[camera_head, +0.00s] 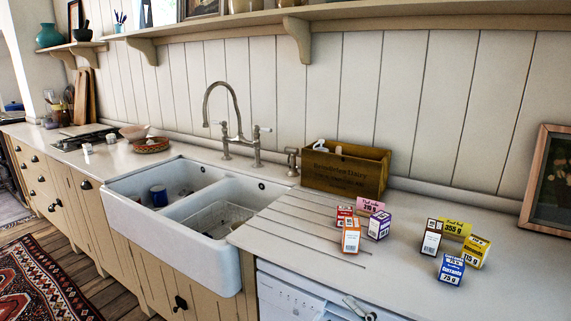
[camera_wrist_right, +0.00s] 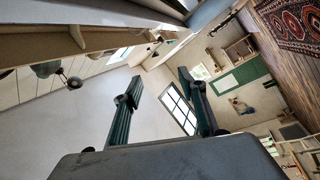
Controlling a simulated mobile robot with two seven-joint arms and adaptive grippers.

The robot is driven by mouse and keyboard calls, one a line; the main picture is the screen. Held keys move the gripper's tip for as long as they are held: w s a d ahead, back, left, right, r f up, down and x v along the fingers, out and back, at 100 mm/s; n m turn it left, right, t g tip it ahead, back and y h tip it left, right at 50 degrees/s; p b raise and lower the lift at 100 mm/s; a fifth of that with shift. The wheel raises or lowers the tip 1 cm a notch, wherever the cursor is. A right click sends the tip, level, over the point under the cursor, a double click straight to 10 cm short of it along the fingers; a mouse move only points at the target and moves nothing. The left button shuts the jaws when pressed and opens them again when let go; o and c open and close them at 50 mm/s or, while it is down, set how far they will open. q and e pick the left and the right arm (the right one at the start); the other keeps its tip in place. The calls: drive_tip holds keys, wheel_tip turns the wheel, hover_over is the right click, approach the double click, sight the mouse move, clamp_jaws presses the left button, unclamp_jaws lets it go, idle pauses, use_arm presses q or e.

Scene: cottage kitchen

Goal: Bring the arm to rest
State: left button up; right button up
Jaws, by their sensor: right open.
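My right gripper (camera_wrist_right: 160,82) shows in the right wrist view. Its two dark ribbed fingers are spread apart, with nothing between them. Behind the fingers are a pale wall or ceiling surface, a window (camera_wrist_right: 178,108) and the room beyond. The fingers touch nothing that I can see. No whole gripper shows in the head view; a small grey metal part (camera_head: 358,308) is at its bottom edge, and I cannot tell what it belongs to. My left gripper is in neither view.
The worktop (camera_head: 400,262) holds several small boxes, price cards and a wooden crate (camera_head: 345,170). A white double sink (camera_head: 237,262) with a tap (camera_head: 238,130) is left of them. A picture frame (camera_head: 545,185) leans at the right. A shelf (camera_head: 350,20) runs above.

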drive_tip(key=s+d+f+m+g+h, duration=0.1)
drive_tip(key=s+f+m, duration=0.4)
drive_tip(key=f, duration=0.5)
drive_tip(key=s+d+f+m+g+h, duration=0.2)
drive_tip(key=s+d+f+m+h, duration=0.2)
drive_tip(key=f, duration=0.5)
drive_tip(key=s+d+f+m+g+h, duration=0.2)
drive_tip(key=s+f+m+h, duration=0.3)
drive_tip(key=s+f, duration=0.3)
wheel_tip(320, 180, down, 3)
drive_tip(key=shift+s+d+r+m+h, duration=0.2)
drive_tip(key=shift+d+m+h, duration=0.25)
drive_tip(key=shift+m, duration=0.15)
